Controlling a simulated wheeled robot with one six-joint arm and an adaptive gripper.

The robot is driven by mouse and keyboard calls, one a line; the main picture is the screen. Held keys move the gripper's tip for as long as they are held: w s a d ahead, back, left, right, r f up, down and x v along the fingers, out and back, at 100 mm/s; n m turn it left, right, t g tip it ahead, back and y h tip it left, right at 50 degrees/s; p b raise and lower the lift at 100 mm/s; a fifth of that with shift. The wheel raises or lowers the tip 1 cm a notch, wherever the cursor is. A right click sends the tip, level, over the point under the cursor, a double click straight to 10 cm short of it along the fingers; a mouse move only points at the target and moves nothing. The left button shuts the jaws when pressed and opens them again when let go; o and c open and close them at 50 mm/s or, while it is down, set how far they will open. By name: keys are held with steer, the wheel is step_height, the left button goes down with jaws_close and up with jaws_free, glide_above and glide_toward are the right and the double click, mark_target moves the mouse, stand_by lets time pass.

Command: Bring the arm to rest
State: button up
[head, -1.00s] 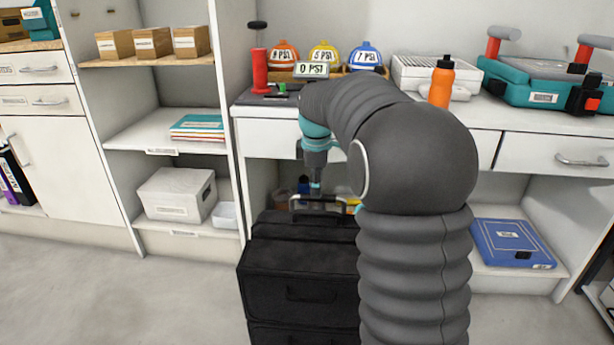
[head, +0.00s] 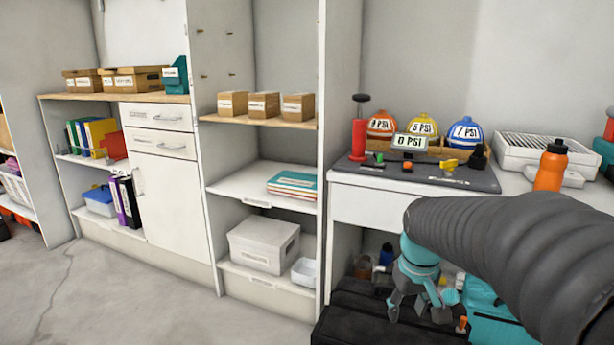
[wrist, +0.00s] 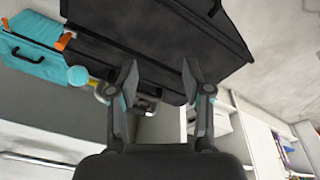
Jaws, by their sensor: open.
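My arm comes in from the right edge of the head view, its grey ribbed sleeve ending in a teal wrist. My gripper (head: 418,308) hangs below it, pointing down over the black case (head: 350,322). In the wrist view my gripper (wrist: 160,80) has its two fingers spread apart with nothing between them. The black case also shows in the wrist view (wrist: 170,30), just beyond the fingertips. I cannot tell whether the fingers touch it.
A teal toolbox (head: 492,325) stands right of the black case. Shelves with a white box (head: 264,245) are left. The floor (head: 120,300) at left is clear.

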steer(key=s+a+r+m+t+p, duration=0.1)
steer(key=s+a+r+p, duration=0.1)
steer(key=s, duration=0.7)
steer(key=s+a+r+m+t+p, duration=0.1)
steer(key=s+a+r+t+p, duration=0.1)
steer(key=s+r, duration=0.5)
steer(key=s+p, duration=0.1)
steer(key=s, duration=0.2)
steer(key=shift+r+p, duration=0.15)
steer(key=shift+p, duration=0.25)
steer(key=shift+a, duration=0.1)
stand_by(0.6)
